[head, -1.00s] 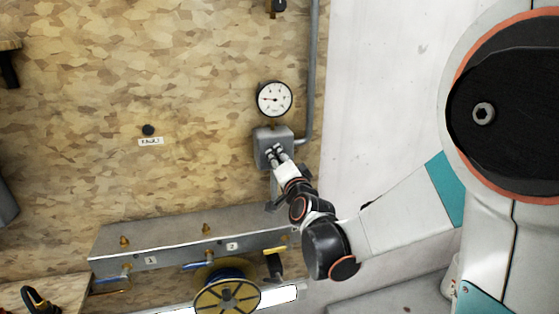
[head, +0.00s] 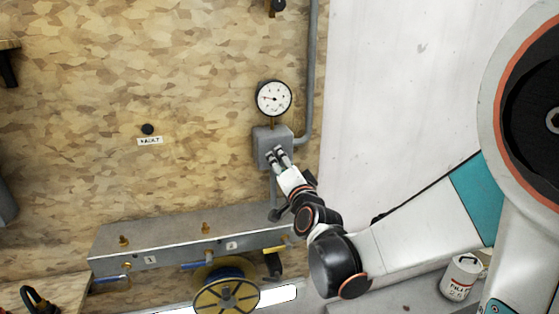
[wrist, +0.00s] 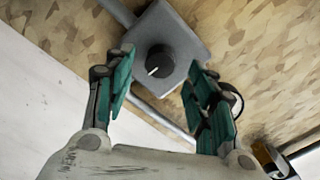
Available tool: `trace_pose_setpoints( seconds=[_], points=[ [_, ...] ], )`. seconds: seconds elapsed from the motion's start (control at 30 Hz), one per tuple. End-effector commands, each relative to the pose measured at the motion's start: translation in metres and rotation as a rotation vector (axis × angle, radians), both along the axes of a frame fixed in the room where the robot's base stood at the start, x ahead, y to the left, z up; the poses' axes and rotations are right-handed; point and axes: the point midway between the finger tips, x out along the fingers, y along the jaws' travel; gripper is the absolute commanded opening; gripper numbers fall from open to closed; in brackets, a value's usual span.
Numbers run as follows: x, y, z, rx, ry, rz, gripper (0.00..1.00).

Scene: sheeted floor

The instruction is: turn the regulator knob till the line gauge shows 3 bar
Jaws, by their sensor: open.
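The line gauge (head: 273,98) is a white dial with a black rim on the wooden wall. Its needle points left; the numbers are too small to read. The grey regulator box (head: 262,136) is below it. In the wrist view the black regulator knob (wrist: 153,52) is on the box face, its white mark pointing to the lower left. My gripper (head: 279,154) is open in front of the box. In the wrist view its teal-padded fingers (wrist: 158,77) stand apart on either side of the knob, with no clear contact. The knob is hidden in the head view.
A grey pipe (head: 313,60) runs up from the box's right side. Below is a grey ledge (head: 170,240) with brass fittings and blue handles. A yellow reel (head: 212,297) is under it. A white can (head: 461,278) stands at lower right. A white panel (head: 400,100) fills the right.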

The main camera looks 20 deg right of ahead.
Motion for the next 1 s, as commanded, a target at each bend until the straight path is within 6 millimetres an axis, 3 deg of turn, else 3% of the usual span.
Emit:
trace_pose_setpoints(
  seconds=[0.2, 0.4, 1.0],
  points=[
    [-0.047, 0.0, 0.0, 0.0, 0.0, 0.0, 0.51],
    [-0.075, 0.0, 0.0, 0.0, 0.001, 0.001, 0.51],
    [-0.088, 0.003, -0.001, -0.023, 0.018, 0.011, 0.51]
  ],
)
